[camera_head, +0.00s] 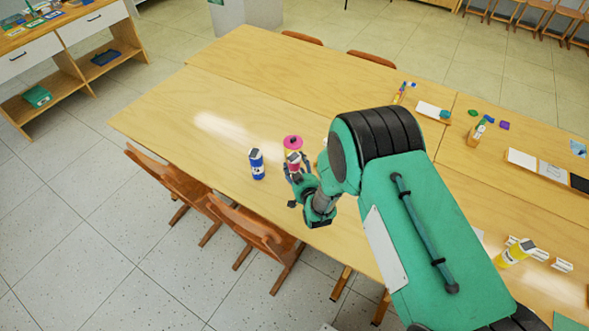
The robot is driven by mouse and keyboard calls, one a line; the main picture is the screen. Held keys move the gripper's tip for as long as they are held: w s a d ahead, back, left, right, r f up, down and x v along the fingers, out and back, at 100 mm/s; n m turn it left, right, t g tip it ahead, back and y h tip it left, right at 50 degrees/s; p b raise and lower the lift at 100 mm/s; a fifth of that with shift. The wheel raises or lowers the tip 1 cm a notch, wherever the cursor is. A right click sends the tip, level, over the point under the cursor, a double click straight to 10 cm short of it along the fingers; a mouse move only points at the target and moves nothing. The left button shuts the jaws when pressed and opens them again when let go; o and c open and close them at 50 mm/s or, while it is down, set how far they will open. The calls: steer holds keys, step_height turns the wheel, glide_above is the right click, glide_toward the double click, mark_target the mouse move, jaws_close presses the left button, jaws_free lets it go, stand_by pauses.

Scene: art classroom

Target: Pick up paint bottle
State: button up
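A blue paint bottle (257,168) with a dark cap and white label stands upright on the wooden table, near its front edge. A second bottle with a white-and-red upper part (294,160) is just right of it, partly hidden by my gripper. My gripper (297,178) is right of the blue bottle and apart from it. Its fingers are small and overlap the red bottle in the picture. I cannot tell if they touch it or are closed. A yellow paint bottle (514,254) lies or leans at the right, beyond my arm.
A pink round item (292,142) is behind the red bottle. Wooden chairs (250,230) stand along the table's front edge. Pens, papers and small coloured items are at the table's right. The table's left part (170,115) is clear. My arm hides much of the right.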

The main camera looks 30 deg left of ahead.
mark_target(299, 163)
steer(key=shift+r, duration=0.1)
steer(key=shift+r, duration=0.75)
step_height(299, 163, up, 2)
steer(key=shift+p, duration=0.4)
steer(key=s+f+p+v, duration=0.1)
steer(key=f+v, duration=0.2)
steer(key=v, duration=1.2)
steer(key=shift+s+d, duration=0.15)
steer(key=shift+d, duration=0.25)
steer(key=shift+r, duration=0.1)
